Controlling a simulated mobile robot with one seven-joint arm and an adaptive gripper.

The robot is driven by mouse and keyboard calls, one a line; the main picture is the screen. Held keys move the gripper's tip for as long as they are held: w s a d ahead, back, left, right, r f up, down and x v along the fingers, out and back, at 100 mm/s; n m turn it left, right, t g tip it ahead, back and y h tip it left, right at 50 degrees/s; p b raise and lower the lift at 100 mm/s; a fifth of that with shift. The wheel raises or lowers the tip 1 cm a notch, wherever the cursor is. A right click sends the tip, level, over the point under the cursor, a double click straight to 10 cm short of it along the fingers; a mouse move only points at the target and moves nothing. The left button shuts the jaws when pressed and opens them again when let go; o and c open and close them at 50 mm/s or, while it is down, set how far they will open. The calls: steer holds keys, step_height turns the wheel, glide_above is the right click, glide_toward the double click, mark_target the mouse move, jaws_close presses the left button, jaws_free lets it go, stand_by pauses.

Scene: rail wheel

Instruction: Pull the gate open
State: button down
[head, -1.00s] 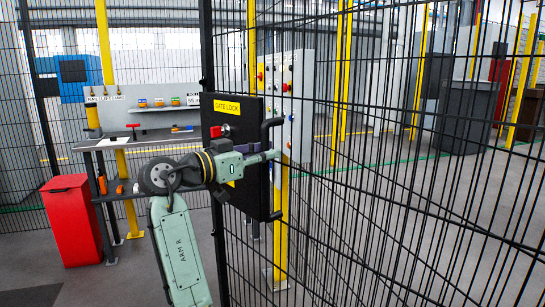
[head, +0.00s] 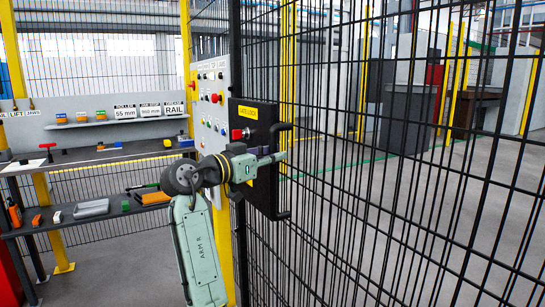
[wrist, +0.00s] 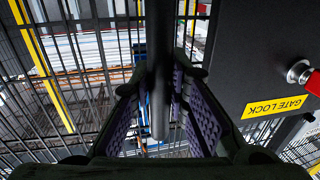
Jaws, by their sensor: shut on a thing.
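The gate (head: 400,170) is a black wire-mesh panel filling the right of the head view. Its black lock box (head: 264,165) has a yellow GATE LOCK label (head: 248,112) and a red knob (head: 237,134). The box and label also show at right in the wrist view (wrist: 275,106). My gripper (head: 280,157) is at the vertical black handle (wrist: 160,50) on the box's right side. In the wrist view, the purple-padded fingers (wrist: 160,110) are closed around the bar, one on each side. The fingers hide part of the bar in the head view.
A grey control panel (head: 208,105) with coloured buttons stands behind and left of the lock box. A workbench (head: 100,155) with tools is at left, with a red bin (head: 8,275) at the edge. Grey floor (head: 440,185) shows through the mesh.

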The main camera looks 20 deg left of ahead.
steer(key=shift+w+d+r, duration=0.15)
steer(key=shift+w, duration=0.1)
steer(key=shift+w+d, duration=0.1)
steer(key=c, duration=2)
jaws_free()
steer(key=o, duration=0.3)
steer(key=shift+w+d+f, duration=0.15)
steer(key=shift+w+f, duration=0.05)
steer(key=shift+w, duration=0.05)
steer(key=shift+o, duration=0.8)
steer(key=shift+s, duration=0.15)
steer(key=v, duration=1.2)
